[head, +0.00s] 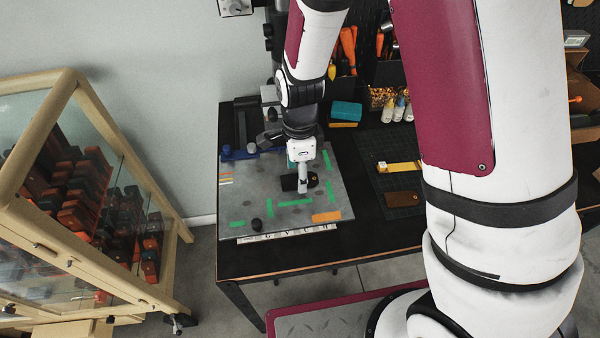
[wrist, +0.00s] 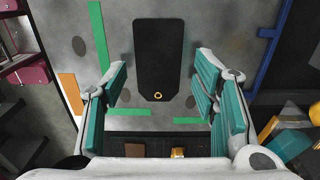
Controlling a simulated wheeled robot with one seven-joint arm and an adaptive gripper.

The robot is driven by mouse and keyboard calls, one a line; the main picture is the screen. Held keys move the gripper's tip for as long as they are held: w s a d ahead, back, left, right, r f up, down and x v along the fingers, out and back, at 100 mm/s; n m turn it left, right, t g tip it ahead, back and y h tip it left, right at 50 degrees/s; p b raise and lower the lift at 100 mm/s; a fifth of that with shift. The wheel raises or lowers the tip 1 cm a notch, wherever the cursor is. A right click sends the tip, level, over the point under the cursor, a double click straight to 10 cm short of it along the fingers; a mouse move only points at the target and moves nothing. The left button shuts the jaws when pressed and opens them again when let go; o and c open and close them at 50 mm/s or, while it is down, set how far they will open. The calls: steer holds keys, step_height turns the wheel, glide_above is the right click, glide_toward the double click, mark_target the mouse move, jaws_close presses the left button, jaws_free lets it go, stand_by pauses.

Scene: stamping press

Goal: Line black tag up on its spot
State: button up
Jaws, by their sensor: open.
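The black tag (wrist: 158,48), with a brass-ringed hole at its near end, lies flat on the grey metal plate (head: 242,190). In the head view the tag (head: 289,183) is partly hidden by my gripper (head: 303,187). In the wrist view my gripper (wrist: 161,68) is open, its teal pads on either side of the tag and clear of it. Green tape marks the plate: a long strip (wrist: 98,35) left of the tag and short strips (wrist: 188,121) near its ringed end. I cannot tell which marks belong to the tag's spot.
A brown tag (head: 404,199) and a yellow item (head: 399,167) lie on the dark mat. A blue-and-orange block (head: 346,113) sits behind. A glass cabinet (head: 90,190) is left.

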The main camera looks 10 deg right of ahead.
steer(key=shift+r+p, duration=1.35)
steer(key=shift+r, duration=1.8)
steer(key=s+d+r+n+t+b, duration=0.1)
steer(key=d+r+n, duration=0.15)
steer(key=r, duration=0.25)
steer(key=s+d+r+n+t+y, duration=0.1)
steer(key=r+n, duration=0.2)
steer(key=r, duration=0.2)
steer(key=s+d+r+n+b, duration=0.1)
steer(key=s+d+r+n, duration=0.1)
steer(key=r, duration=0.3)
steer(key=s+d+r+n+t+b, duration=0.1)
steer(key=s+d+r+n, duration=0.2)
steer(key=s+r+n, duration=0.1)
steer(key=s+d+r+n+t+h+b, duration=0.1)
steer(key=s+d+r+n+t, duration=0.1)
steer(key=s+r+n, duration=0.2)
steer(key=s+n, duration=0.2)
steer(key=s, duration=0.1)
steer(key=shift+s+d+t, duration=0.3)
steer(key=shift+s+d, duration=0.05)
steer(key=shift+d, duration=0.05)
steer(key=shift+n, duration=0.25)
